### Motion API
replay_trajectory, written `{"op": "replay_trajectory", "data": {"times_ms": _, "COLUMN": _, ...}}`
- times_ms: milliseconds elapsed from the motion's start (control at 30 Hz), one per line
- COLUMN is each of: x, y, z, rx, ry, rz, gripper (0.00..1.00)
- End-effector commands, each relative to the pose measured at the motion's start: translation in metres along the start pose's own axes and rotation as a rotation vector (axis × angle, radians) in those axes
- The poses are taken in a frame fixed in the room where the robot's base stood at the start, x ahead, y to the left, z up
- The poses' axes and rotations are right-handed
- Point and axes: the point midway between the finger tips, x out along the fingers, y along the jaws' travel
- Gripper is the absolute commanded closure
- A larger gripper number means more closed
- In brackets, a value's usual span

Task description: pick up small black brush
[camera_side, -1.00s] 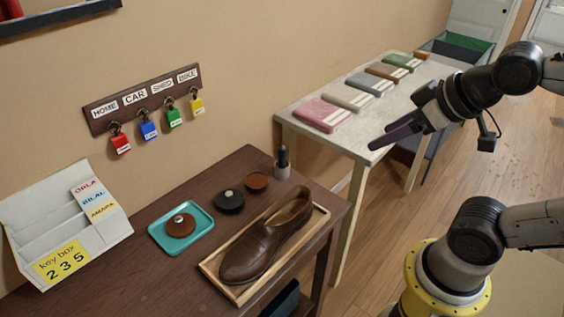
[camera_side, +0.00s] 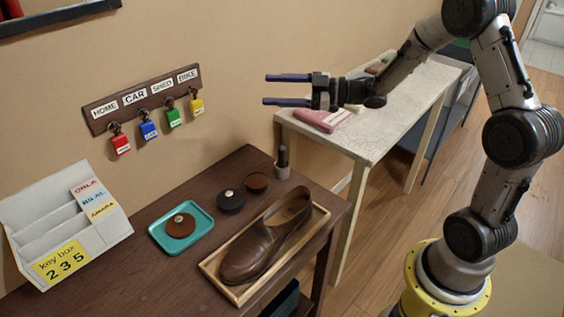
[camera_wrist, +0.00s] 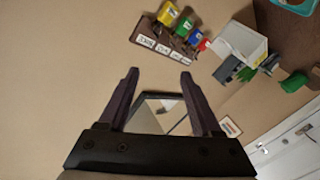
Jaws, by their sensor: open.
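A small black round piece with a pale knob (camera_side: 231,199) lies on the dark brown table, right of the teal tray. A dark upright piece (camera_side: 282,157) stands in a small grey holder behind it. I cannot tell for certain which of the two is the small black brush. My gripper (camera_side: 268,89) is open and empty, high above the table's back edge, fingers pointing left. It is well apart from both pieces. In the wrist view my open gripper (camera_wrist: 158,75) faces the wall, and neither piece can be made out.
A brown shoe (camera_side: 262,243) lies in a wooden tray at the table's front. A teal tray (camera_side: 157,236) holds a brown round piece. A brown round tin (camera_side: 257,182) sits nearby. A key rack (camera_side: 135,97) hangs on the wall. A white letter rack (camera_side: 35,215) stands left.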

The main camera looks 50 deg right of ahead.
Motion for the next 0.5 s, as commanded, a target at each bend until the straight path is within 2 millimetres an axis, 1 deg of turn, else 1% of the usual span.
{"op": "replay_trajectory", "data": {"times_ms": 33, "x": -0.009, "y": -0.008, "z": 0.03, "rx": 0.06, "ry": 0.02, "rz": -0.025, "gripper": 0.34}}
{"op": "replay_trajectory", "data": {"times_ms": 67, "x": -0.015, "y": -0.013, "z": 0.045, "rx": 0.092, "ry": 0.037, "rz": -0.04, "gripper": 0.34}}
{"op": "replay_trajectory", "data": {"times_ms": 100, "x": -0.024, "y": -0.02, "z": 0.063, "rx": 0.138, "ry": 0.059, "rz": -0.055, "gripper": 0.34}}
{"op": "replay_trajectory", "data": {"times_ms": 167, "x": -0.039, "y": -0.032, "z": 0.091, "rx": 0.211, "ry": 0.084, "rz": -0.068, "gripper": 0.34}}
{"op": "replay_trajectory", "data": {"times_ms": 200, "x": -0.05, "y": -0.04, "z": 0.109, "rx": 0.26, "ry": 0.092, "rz": -0.069, "gripper": 0.34}}
{"op": "replay_trajectory", "data": {"times_ms": 267, "x": -0.065, "y": -0.051, "z": 0.136, "rx": 0.328, "ry": 0.09, "rz": -0.06, "gripper": 0.34}}
{"op": "replay_trajectory", "data": {"times_ms": 300, "x": -0.074, "y": -0.058, "z": 0.154, "rx": 0.37, "ry": 0.076, "rz": -0.049, "gripper": 0.34}}
{"op": "replay_trajectory", "data": {"times_ms": 400, "x": -0.093, "y": -0.07, "z": 0.187, "rx": 0.453, "ry": 0.043, "rz": -0.008, "gripper": 0.34}}
{"op": "replay_trajectory", "data": {"times_ms": 500, "x": -0.105, "y": -0.075, "z": 0.203, "rx": 0.497, "ry": 0.025, "rz": 0.026, "gripper": 0.34}}
